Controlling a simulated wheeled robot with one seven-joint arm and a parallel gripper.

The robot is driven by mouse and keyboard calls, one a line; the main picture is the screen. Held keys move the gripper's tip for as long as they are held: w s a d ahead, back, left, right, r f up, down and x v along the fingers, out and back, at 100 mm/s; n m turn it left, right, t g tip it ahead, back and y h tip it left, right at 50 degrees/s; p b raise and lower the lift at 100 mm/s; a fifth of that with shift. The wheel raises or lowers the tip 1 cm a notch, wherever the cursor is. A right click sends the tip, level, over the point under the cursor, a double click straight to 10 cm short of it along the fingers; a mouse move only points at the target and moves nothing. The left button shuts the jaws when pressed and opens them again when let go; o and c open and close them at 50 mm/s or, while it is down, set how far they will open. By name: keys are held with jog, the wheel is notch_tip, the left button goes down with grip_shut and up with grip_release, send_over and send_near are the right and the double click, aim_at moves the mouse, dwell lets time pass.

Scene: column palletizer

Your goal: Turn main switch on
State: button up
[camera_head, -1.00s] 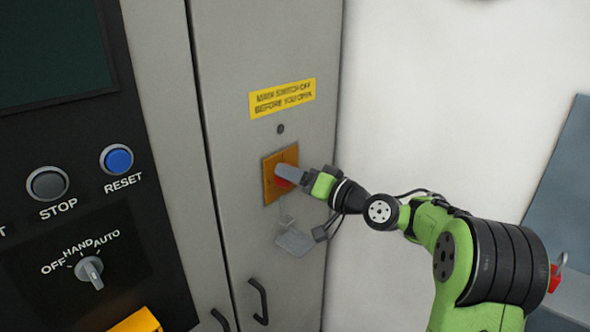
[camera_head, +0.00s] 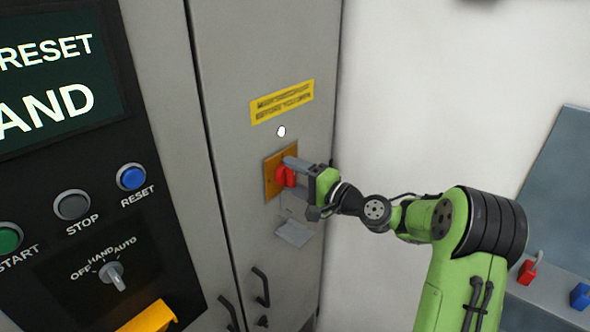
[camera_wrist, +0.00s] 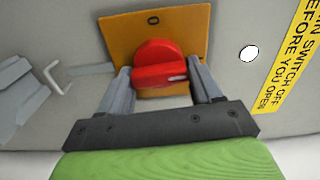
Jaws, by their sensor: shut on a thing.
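The main switch is a red rotary knob (camera_head: 285,176) on an orange-yellow plate (camera_head: 268,186), set on the grey cabinet door. In the wrist view the red knob (camera_wrist: 158,64) sits between the two grey fingers of my gripper (camera_wrist: 163,80), and the plate (camera_wrist: 190,25) shows behind it with a "0" mark. My gripper (camera_head: 291,179) is shut on the knob, one finger on each side. A small round lamp (camera_head: 281,131) above the plate is lit white. The screen (camera_head: 45,75) at the left shows "RESET" and "AND".
A yellow warning label (camera_head: 282,102) is above the lamp. A grey hasp-like piece (camera_head: 294,232) hangs below the plate. Door handles (camera_head: 260,287) are lower down. The control panel (camera_head: 75,255) with buttons is at the left. Red and blue padlocks (camera_head: 527,271) are at the right.

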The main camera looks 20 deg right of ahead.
jog(key=shift+m, duration=0.4)
jog(key=o, duration=0.9)
jog(key=shift+o, duration=0.2)
jog(key=b+v, duration=0.1)
jog(key=v, duration=1.4)
jog(key=shift+s+d, duration=0.25)
jog(key=shift+s, duration=0.05)
